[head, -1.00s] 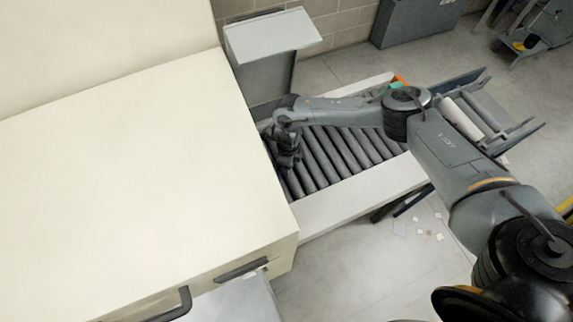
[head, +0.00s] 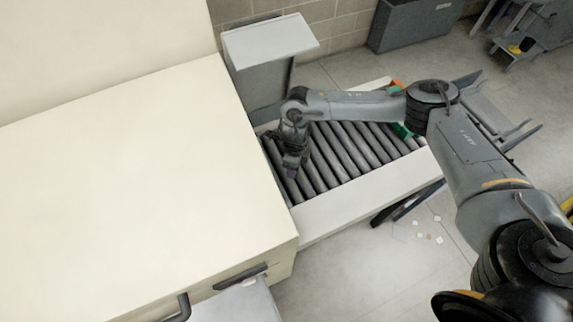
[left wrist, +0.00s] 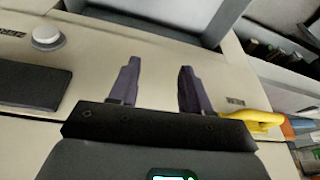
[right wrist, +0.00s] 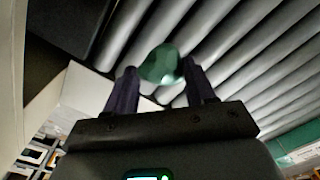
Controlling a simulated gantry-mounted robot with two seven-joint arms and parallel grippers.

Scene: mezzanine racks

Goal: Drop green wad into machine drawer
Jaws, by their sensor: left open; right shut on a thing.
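The green wad (right wrist: 160,64) is a rounded, glossy lump between the fingertips of my right gripper in the right wrist view. My right gripper (head: 291,172) is shut on it, over the left end of the grey roller conveyor (head: 335,160) in the head view. The wad itself cannot be made out there. My left gripper (left wrist: 160,78) is open and empty, facing a cream panel with a white knob (left wrist: 47,37) and a dark rectangle (left wrist: 35,87). The cream machine (head: 130,190) fills the left of the head view. I cannot clearly make out a drawer interior.
A grey box with a raised lid (head: 270,38) stands behind the conveyor. The machine front has dark handles (head: 240,276), with a grey flat surface (head: 238,303) below. A yellow handle (left wrist: 255,119) is at right in the left wrist view. Small scraps lie on the open floor.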

